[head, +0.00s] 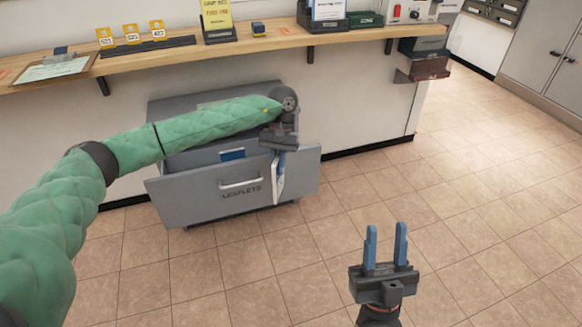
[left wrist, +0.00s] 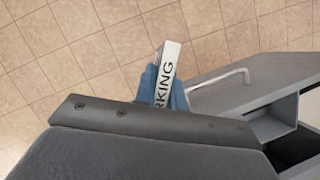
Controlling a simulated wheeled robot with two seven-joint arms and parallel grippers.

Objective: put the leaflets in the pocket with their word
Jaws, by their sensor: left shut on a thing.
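My left gripper (head: 280,158) is over the right end of an open grey drawer (head: 215,195), pointing down. It is shut on a white leaflet bundle (head: 280,187), which hangs at the drawer's front. In the left wrist view the bundle (left wrist: 168,65) sits between the blue fingers and its edge reads "RKING"; the start of the word is hidden. The drawer front carries a dark label ending in "LETS" and a handle. Something blue (head: 232,154) lies inside the drawer. My right gripper (head: 386,245) is open and empty above the floor.
A wooden counter (head: 190,50) runs above the drawer, with a yellow-sign holder (head: 218,20), a white-sign holder (head: 329,12), a green box (head: 366,19) and a clipboard (head: 50,70). Trays (head: 424,62) hang at its right end. The tiled floor at right is clear.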

